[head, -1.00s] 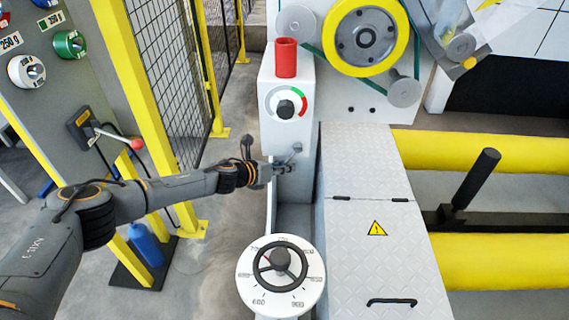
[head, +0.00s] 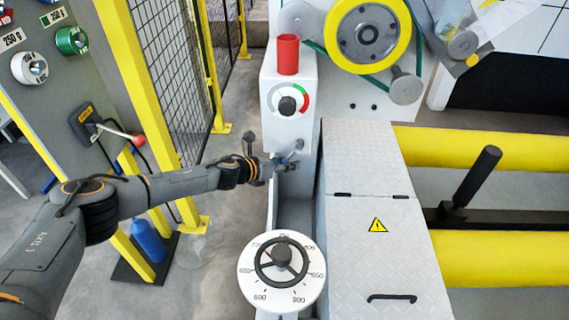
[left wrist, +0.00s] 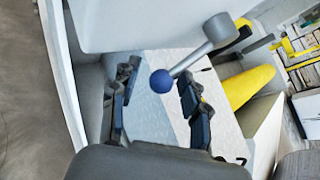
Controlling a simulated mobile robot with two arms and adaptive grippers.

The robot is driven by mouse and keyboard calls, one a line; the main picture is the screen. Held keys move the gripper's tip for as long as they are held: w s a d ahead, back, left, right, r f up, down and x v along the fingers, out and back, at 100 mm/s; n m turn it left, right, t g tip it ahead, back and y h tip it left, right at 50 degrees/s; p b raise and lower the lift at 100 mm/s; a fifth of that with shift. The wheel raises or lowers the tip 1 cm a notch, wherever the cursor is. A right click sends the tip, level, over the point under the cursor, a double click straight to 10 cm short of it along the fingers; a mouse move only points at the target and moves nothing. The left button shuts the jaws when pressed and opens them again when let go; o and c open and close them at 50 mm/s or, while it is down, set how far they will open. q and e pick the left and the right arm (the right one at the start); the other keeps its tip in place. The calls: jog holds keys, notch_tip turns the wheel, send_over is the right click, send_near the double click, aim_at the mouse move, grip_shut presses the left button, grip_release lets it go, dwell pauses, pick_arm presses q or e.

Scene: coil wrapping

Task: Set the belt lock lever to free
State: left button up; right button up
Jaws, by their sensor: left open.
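A lever with a grey hub and rod and a blue ball knob (left wrist: 161,81) shows in the left wrist view; I take it as the belt lock lever. Its hub (left wrist: 220,29) is at the upper right, and the rod runs down left to the knob. My left gripper (left wrist: 156,100) is open, with one finger on each side of the knob in the picture; contact is not visible. In the head view my left gripper (head: 284,163) is at the white cabinet's side, just below the lever's grey hub (head: 299,145), with the knob mostly hidden. My right gripper is not in view.
Above the lever are a red-green dial (head: 287,105) and a red cylinder (head: 287,55). A round scale with a handwheel (head: 282,260) stands below. The checker-plate cover (head: 375,245) lies to the right. A red-knobbed lever (head: 138,140) is on the left panel.

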pick_arm(q)
jog(key=v, duration=1.2)
